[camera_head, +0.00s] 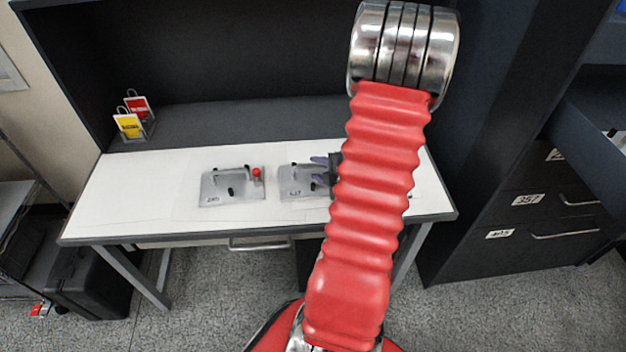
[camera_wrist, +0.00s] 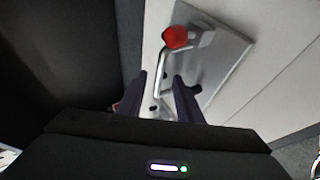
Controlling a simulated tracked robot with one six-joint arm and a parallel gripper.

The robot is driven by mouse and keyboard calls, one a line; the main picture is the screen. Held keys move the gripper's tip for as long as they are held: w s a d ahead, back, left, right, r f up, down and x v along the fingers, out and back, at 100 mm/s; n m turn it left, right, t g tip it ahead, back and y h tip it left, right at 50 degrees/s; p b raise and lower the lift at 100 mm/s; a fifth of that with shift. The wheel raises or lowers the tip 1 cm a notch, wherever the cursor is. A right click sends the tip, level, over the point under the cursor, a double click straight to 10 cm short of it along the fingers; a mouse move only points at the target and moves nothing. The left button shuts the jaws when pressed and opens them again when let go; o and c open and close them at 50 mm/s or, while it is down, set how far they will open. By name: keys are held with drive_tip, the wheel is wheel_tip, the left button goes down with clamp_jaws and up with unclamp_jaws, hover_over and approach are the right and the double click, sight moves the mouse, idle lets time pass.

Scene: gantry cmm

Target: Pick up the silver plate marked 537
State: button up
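Two silver plates lie on the white table top. The right plate (camera_head: 289,190), partly hidden by my arm, has a small mark that seems to read 537. The left plate (camera_head: 218,190) has a bent rod, black pegs, a red knob and a different mark, too small to read surely. My gripper (camera_head: 319,169) is over the right plate, its dark fingers apart. In the wrist view my gripper (camera_wrist: 165,92) is open around or above a bent silver rod on a plate (camera_wrist: 228,55) with a red knob; no number shows there, and contact cannot be told.
The white table (camera_head: 130,190) is clear at its left. A holder with yellow and red cards (camera_head: 130,125) stands at the back left. A dark back panel rises behind the table. Dark drawers (camera_head: 540,205) stand at the right, and a black case (camera_head: 90,280) at the lower left.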

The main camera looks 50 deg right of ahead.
sight(311, 165)
drive_tip(key=shift+x, duration=2.2)
drive_tip(key=shift+w+a+r, duration=0.1)
drive_tip(key=shift+c, duration=0.6)
clamp_jaws()
drive_tip(key=shift+a, duration=0.1)
